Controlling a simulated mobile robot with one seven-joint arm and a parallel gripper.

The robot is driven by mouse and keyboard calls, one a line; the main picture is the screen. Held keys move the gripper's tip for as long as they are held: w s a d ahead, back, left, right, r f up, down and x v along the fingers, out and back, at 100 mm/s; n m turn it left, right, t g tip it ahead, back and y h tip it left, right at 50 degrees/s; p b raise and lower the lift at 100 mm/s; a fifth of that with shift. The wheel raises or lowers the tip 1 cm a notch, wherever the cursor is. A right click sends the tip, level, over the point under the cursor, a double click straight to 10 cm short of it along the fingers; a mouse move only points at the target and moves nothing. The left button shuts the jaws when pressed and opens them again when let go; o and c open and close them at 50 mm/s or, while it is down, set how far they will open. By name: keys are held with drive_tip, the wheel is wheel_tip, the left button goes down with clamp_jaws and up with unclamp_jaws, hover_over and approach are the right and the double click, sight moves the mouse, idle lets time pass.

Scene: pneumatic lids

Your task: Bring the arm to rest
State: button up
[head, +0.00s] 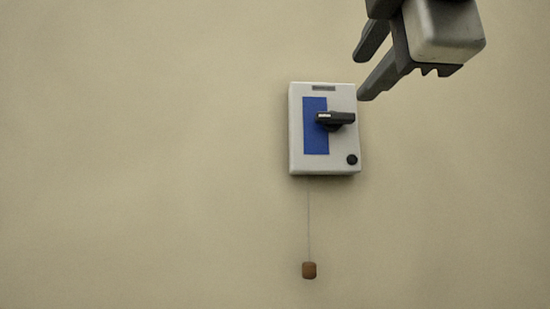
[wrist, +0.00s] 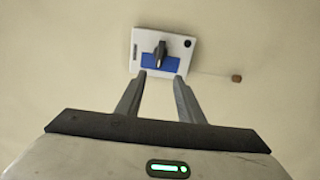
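My gripper (head: 366,78) is at the upper right of the head view, in front of and above the wall box. Its two dark fingers are apart with nothing between them. In the wrist view my gripper (wrist: 161,78) also shows its fingers spread, pointing toward the box. The fingers look clear of the box's black handle, though the exact gap is hard to tell.
A white box (head: 342,150) with a blue panel (head: 309,140) is fixed to the beige wall. It carries a black handle (head: 336,118), lying level in the head view, and a black button (head: 352,160). A brown knob (head: 309,270) hangs below on a cord. The wall at left is bare.

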idle(0.5)
drive_tip(key=w+f+m+g, duration=0.3)
drive_tip(key=f+m, duration=0.1)
drive_tip(key=f, duration=0.9)
drive_tip(key=w+f+m+g, duration=0.3)
drive_tip(key=w+f+m, duration=0.1)
drive_tip(key=f, duration=0.8)
drive_tip(key=s+f+m+g+p, duration=0.1)
drive_tip(key=s+f+m+g, duration=0.2)
drive_tip(key=f, duration=1.1)
drive_tip(key=s+f+m+g, duration=0.3)
drive_tip(key=s+f+m, duration=0.2)
drive_tip(key=f, duration=1)
drive_tip(key=shift+d+f+m+p, duration=0.25)
drive_tip(key=shift+m+p, duration=0.1)
drive_tip(key=shift+m, duration=0.75)
